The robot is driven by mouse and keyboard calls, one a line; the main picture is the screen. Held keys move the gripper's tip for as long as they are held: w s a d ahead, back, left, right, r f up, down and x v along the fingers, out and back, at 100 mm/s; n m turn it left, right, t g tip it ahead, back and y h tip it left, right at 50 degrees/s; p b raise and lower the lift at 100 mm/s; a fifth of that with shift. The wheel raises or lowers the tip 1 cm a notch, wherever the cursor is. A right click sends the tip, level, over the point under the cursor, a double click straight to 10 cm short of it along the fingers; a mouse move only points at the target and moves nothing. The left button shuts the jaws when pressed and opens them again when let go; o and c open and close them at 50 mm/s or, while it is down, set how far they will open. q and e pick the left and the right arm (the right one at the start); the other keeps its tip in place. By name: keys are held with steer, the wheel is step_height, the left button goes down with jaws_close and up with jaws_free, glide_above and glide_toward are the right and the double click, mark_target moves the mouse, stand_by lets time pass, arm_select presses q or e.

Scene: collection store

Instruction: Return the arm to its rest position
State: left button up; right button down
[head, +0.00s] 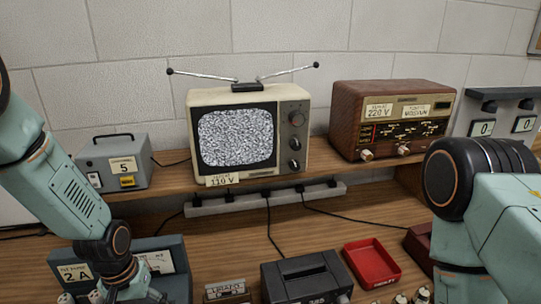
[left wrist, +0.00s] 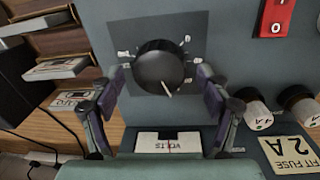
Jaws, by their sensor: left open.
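My left arm comes in from the left in the head view, its gripper (head: 122,283) low over a blue-grey unit (head: 180,278) on the bench. In the left wrist view my left gripper (left wrist: 163,80) is open. Its two fingers stand on either side of a round black knob (left wrist: 158,66) with a pale pointer, with a gap showing on each side. I cannot tell how deep the fingertips reach beside the knob. A "VOLTS" label (left wrist: 168,142) sits on the panel between the fingers. My right arm shows at the right of the head view; its gripper is out of frame.
A television (head: 248,135) with static and a brown radio (head: 392,118) stand on the raised shelf, beside a grey box (head: 113,162). A red tray (head: 371,263) and a black cassette machine (head: 305,279) are on the bench.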

arm_select(q)
steer(key=shift+n, duration=1.2)
steer(key=shift+r, duration=0.1)
